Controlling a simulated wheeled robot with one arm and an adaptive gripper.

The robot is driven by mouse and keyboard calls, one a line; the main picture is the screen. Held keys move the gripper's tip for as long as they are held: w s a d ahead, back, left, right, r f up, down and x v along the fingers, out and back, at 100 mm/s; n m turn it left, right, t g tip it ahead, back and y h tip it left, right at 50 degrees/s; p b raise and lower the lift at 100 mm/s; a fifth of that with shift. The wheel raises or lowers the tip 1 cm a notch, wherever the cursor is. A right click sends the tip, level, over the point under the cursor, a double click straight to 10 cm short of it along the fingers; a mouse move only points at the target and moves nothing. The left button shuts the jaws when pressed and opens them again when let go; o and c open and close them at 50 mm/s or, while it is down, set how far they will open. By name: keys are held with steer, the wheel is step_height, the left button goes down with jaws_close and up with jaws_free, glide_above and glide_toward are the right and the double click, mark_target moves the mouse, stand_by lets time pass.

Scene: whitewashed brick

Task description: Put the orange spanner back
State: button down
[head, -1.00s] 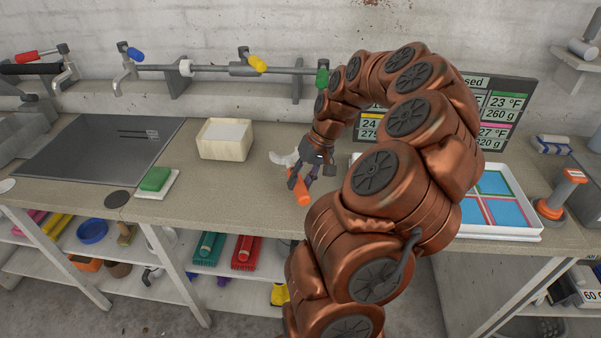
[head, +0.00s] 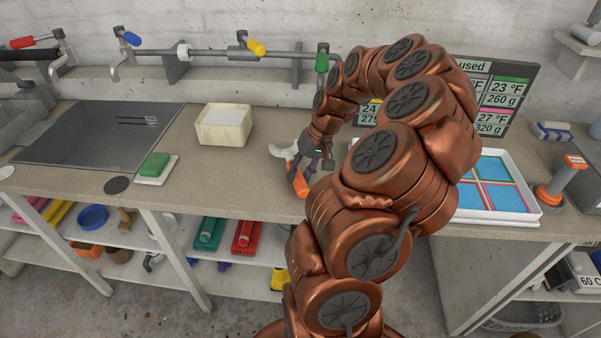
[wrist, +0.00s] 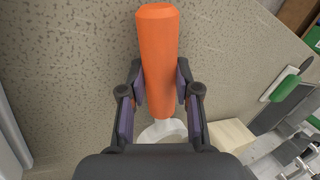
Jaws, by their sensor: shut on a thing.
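The orange spanner has an orange handle (head: 299,182) and a pale grey head (head: 281,152). My gripper (head: 304,170) is shut on the handle, over the right middle of the bench (head: 240,180). In the wrist view, the purple-padded fingers of my gripper (wrist: 161,82) press on both sides of the handle (wrist: 158,45), and the pale head (wrist: 165,130) is partly hidden behind the gripper body. I cannot tell whether the spanner touches the bench top.
A cream open box (head: 224,126) and a green sponge (head: 153,165) on a white tile stand to the left. A white tray with blue panels (head: 490,198) is at the right, partly behind my arm. A rail with coloured handles (head: 215,53) runs along the wall.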

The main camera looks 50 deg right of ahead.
steer(key=shift+a+f+b, duration=0.1)
steer(key=shift+f+b, duration=0.65)
steer(key=shift+f, duration=0.15)
steer(key=c, duration=1.2)
jaws_free()
steer(key=shift+s, duration=0.1)
steer(key=shift+c, duration=0.2)
steer(key=shift+o, duration=0.7)
steer(key=shift+f, duration=0.15)
steer(key=o, duration=0.4)
steer(key=shift+c, duration=0.2)
steer(key=shift+r, duration=0.2)
steer(key=shift+d+r, duration=0.25)
steer(key=v, duration=1.1)
steer(key=shift+r, duration=0.2)
